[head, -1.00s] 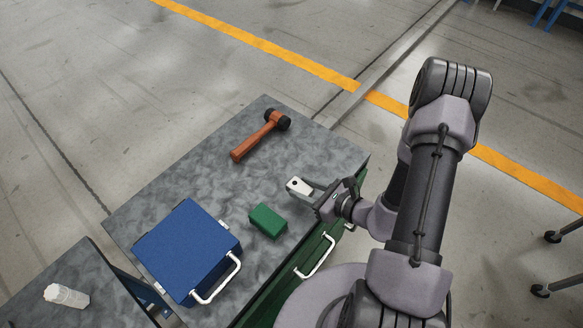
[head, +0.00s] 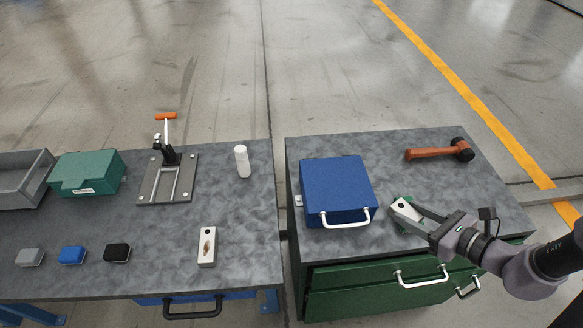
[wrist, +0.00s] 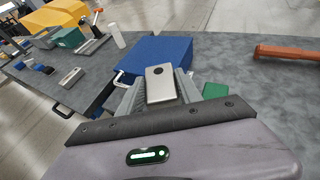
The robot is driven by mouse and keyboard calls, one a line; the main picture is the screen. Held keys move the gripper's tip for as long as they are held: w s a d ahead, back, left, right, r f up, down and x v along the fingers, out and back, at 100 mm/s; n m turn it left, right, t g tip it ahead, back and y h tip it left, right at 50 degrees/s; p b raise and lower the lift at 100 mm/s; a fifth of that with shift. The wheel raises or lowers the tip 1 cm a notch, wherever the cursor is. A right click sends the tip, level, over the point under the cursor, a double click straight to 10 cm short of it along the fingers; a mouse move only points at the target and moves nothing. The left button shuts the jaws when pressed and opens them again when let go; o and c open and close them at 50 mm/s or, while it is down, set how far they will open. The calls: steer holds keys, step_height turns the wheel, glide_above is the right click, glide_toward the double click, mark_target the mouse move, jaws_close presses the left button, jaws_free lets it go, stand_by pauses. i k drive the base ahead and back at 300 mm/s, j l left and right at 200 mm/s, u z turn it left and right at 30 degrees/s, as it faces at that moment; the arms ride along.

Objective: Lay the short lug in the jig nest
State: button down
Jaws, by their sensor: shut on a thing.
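My gripper (head: 420,214) is shut on a pale metal lug (head: 405,208) with a dark round hole, held above the right bench. In the wrist view the lug (wrist: 161,88) sits between the grey fingers, its holed end outward. The jig (head: 168,178), a grey plate with rails and an orange-handled toggle clamp (head: 167,140), is on the left bench, well away from my gripper. I cannot make out a separate nest outline. Another pale lug (head: 207,247), with a brownish mark on top, lies at the left bench's front.
A blue case (head: 337,187) stands left of my gripper; a green block (head: 402,230) is partly hidden behind it. A mallet (head: 440,152) lies behind. The left bench holds a white bottle (head: 242,161), a green box (head: 87,173), a grey bin (head: 22,180) and small blocks (head: 72,255). A gap separates the benches.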

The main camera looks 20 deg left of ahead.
mark_target(168, 181)
steer(key=k+j+u, duration=0.2)
steer(key=j, duration=0.3)
steer(key=k+j+u, duration=0.15)
steer(key=j, duration=0.4)
steer(key=k+j+u, duration=0.2)
steer(key=j, duration=0.3)
steer(key=j+u, duration=0.15)
steer(key=j, duration=0.4)
steer(key=i+j+u, duration=0.25)
steer(key=i+j, duration=0.15)
steer(key=i+j+u, duration=0.3)
steer(key=i+j, duration=0.15)
